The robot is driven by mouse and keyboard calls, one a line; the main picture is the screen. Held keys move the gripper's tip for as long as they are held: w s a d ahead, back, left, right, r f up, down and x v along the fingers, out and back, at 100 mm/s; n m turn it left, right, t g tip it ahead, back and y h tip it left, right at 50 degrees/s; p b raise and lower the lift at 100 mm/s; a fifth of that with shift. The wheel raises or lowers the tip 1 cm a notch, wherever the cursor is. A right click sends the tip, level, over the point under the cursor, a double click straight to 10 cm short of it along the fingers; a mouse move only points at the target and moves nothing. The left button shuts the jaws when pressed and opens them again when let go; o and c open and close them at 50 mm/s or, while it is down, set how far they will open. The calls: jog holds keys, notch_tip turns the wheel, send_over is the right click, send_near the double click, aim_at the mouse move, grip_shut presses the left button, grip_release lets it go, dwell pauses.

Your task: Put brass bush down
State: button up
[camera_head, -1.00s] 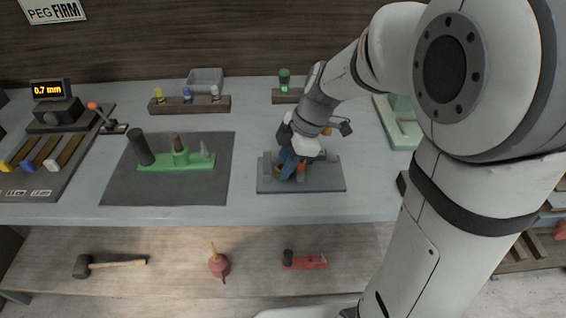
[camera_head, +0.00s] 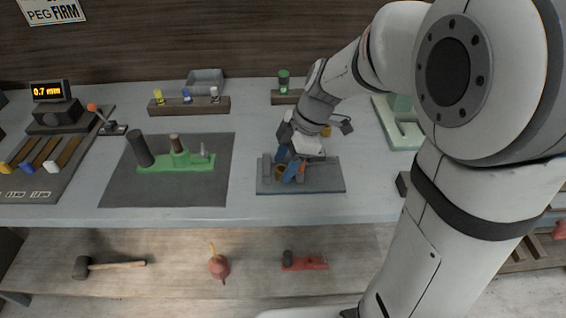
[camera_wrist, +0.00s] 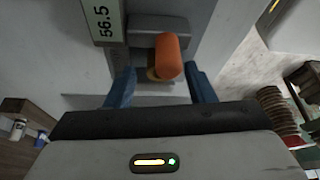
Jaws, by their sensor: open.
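The brass bush (camera_head: 280,172) sits on the grey fixture (camera_head: 325,182) on the bench, low between my blue fingers. In the wrist view the bush (camera_wrist: 151,75) shows as a gold edge, partly hidden behind an orange rounded knob (camera_wrist: 168,56). My gripper (camera_head: 287,164) is open, with its fingertips low over the fixture. In the wrist view the fingers of my gripper (camera_wrist: 161,78) stand apart on either side of the bush and knob, with visible gaps. Whether the bush rests fully flat is hidden.
A green stand (camera_head: 190,163) with pegs is on a dark mat (camera_head: 122,190) to the left. A wooden rack (camera_head: 190,105) and a grey bin (camera_head: 206,79) stand behind. A display reading 56.5 (camera_wrist: 103,24) is close to the fixture. A mallet (camera_head: 110,264) lies on the lower shelf.

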jog(key=s+v, duration=0.1)
jog(key=v, duration=1)
jog(key=s+d+f+m+t+h, duration=0.1)
jog(key=s+d+f+m+h, duration=0.1)
jog(key=s+m, duration=0.4)
jog(key=s+d+f+m+t+h, duration=0.2)
jog(key=s+d+f+m, duration=0.2)
jog(key=m, duration=0.9)
jog(key=shift+s+d+m+h+p, duration=0.3)
jog(key=shift+s+d+m+p, duration=0.15)
jog(key=shift+s, duration=0.45)
jog(key=shift+f, duration=0.15)
